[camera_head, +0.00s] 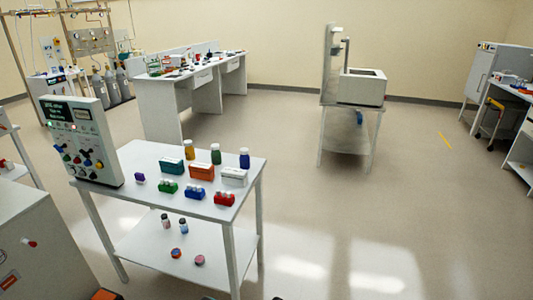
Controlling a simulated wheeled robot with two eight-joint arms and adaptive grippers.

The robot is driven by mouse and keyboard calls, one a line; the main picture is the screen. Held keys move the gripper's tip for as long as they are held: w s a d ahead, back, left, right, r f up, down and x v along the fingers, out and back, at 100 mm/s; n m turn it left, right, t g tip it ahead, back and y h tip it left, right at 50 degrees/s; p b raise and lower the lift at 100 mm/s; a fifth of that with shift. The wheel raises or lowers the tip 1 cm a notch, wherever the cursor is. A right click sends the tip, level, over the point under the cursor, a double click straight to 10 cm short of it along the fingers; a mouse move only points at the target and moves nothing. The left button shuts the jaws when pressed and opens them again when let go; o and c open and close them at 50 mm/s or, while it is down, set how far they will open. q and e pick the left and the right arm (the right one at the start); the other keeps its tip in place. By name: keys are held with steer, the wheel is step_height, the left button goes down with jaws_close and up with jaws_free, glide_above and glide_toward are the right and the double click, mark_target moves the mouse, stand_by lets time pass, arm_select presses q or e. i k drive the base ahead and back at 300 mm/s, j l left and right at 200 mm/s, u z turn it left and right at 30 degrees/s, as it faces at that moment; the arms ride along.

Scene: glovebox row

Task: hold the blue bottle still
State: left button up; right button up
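The blue bottle (244,160) stands upright near the back right corner of the white table (139,159), in the head view. It is small and dark blue. A green bottle (215,155) and a yellow-amber bottle (188,151) stand to its left in the same back row. Nothing is touching the blue bottle that I can see.
A white box (233,178) stands just in front of the blue bottle. Teal (171,166) and orange (201,172) boxes, and small green, blue and red racks, share the tabletop. A control panel (81,142) stands at its left. Open floor (350,220) lies to the right.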

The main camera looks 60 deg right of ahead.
mark_target(244, 159)
steer(key=z, duration=1.45)
